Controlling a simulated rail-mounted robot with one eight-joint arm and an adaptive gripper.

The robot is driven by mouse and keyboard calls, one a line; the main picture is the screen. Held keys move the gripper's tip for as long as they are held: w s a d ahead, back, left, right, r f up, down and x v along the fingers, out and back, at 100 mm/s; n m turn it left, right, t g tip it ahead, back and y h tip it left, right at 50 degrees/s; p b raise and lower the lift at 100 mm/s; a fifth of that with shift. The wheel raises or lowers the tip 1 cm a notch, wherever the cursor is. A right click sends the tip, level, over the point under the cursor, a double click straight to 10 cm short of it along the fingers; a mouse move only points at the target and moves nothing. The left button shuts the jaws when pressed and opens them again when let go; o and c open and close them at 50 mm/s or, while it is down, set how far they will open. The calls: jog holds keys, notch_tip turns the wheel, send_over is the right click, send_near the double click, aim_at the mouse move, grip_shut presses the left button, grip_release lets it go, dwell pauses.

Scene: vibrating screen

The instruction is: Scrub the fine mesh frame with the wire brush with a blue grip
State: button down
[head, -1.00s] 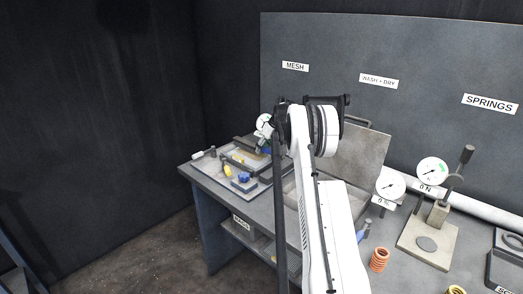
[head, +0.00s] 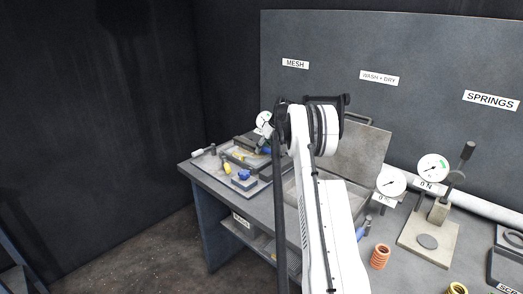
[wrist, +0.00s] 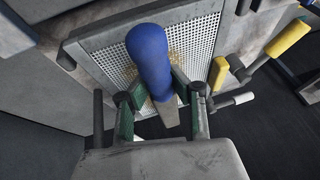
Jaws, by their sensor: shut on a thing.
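The wire brush has a thick blue grip (wrist: 150,55), which stands tilted between the fingers of my gripper (wrist: 160,103) in the wrist view. My gripper is shut on it. The brush's bristle end is hidden. The fine mesh frame is a grey frame (wrist: 95,42) around a pale perforated sheet, directly beyond the brush. Yellowish grains lie on the mesh around the brush. I cannot tell whether the bristles touch the mesh. In the head view, a bit of blue (head: 265,150) shows at the mesh station, and my arm hides most of the gripper.
A yellow-handled tool (wrist: 288,38) and a yellow piece (wrist: 218,72) are right of the frame. On the bench, a blue-topped block (head: 243,176) sits near the front edge. An orange spring (head: 380,256) and dial gauges stand to the right. A back panel rises behind.

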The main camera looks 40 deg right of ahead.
aim_at(269, 153)
jog(key=shift+s+d+f+b, duration=0.15)
jog(key=shift+s+b, duration=0.75)
jog(key=shift+s, duration=1.3)
jog(key=shift+s+d+b, duration=0.15)
jog(key=shift+s+b, duration=0.15)
jog(key=shift+s, duration=0.85)
jog(key=shift+s+d+b, duration=0.1)
jog(key=shift+s+b, duration=0.15)
jog(key=shift+s, duration=0.9)
jog(key=shift+s+b, duration=0.35)
jog(key=shift+s, duration=0.4)
jog(key=shift+w+a, duration=0.15)
jog(key=shift+w, duration=1.65)
jog(key=shift+w+a, duration=0.15)
jog(key=shift+w, duration=1.6)
jog(key=shift+w+a, duration=0.15)
jog(key=shift+w, duration=1.65)
jog(key=shift+r+p, duration=1.1)
jog(key=shift+r, duration=1.45)
